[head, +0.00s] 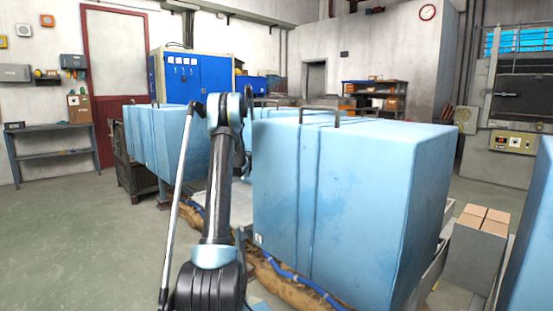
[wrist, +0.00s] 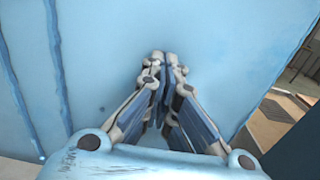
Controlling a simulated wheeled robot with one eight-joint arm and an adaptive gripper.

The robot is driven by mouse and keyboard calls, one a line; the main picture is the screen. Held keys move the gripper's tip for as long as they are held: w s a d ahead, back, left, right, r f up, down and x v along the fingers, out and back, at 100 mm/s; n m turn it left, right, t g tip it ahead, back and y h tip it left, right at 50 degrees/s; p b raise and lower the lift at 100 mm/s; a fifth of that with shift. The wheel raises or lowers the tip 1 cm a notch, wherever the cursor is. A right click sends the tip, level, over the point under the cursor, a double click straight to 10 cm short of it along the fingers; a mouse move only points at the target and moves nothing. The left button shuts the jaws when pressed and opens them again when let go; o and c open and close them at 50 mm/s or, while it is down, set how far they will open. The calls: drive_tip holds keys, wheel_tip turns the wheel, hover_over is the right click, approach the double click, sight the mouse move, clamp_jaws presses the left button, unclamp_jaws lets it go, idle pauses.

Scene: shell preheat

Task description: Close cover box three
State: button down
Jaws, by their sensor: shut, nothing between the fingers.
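A large light blue cover box (head: 350,205) with a thin handle (head: 322,113) on top fills the right middle of the head view. More blue cover boxes stand at the left (head: 182,140) and at the right edge (head: 530,240). No numbers are readable, so I cannot tell which is box three. My gripper (wrist: 166,58) is shut and empty in the wrist view, fingertips close to a blue cover face (wrist: 230,50) with ridges at the left. I cannot tell whether they touch it. In the head view my gripper is hidden, seemingly behind the large box.
A blue hose (head: 285,272) and brown padding run along the base of the large box. A grey block with brown tops (head: 484,220) stands to its right. A furnace (head: 518,95) is at the far right. Open floor (head: 70,225) lies at the left.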

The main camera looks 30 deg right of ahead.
drive_tip(key=s+a, duration=0.2)
drive_tip(key=a, duration=1.2)
drive_tip(key=s+a+r+m+y, duration=0.1)
drive_tip(key=s+a+m+y, duration=0.8)
drive_tip(key=s+a, duration=1.2)
drive_tip(key=s+a+f+m+y, duration=0.3)
drive_tip(key=s+a+f, duration=0.2)
drive_tip(key=s+a, duration=0.4)
drive_tip(key=s+a+f+m+y, duration=0.3)
drive_tip(key=s+a+f, duration=0.3)
drive_tip(key=s+a, duration=0.4)
drive_tip(key=s+a+f+m+g+y, duration=0.1)
drive_tip(key=s+a+f+m, duration=0.3)
drive_tip(key=s+a, duration=0.5)
drive_tip(key=shift+s+a+f+m+y, duration=0.3)
drive_tip(key=shift+a+f+y, duration=0.3)
drive_tip(key=shift+f+y, duration=0.3)
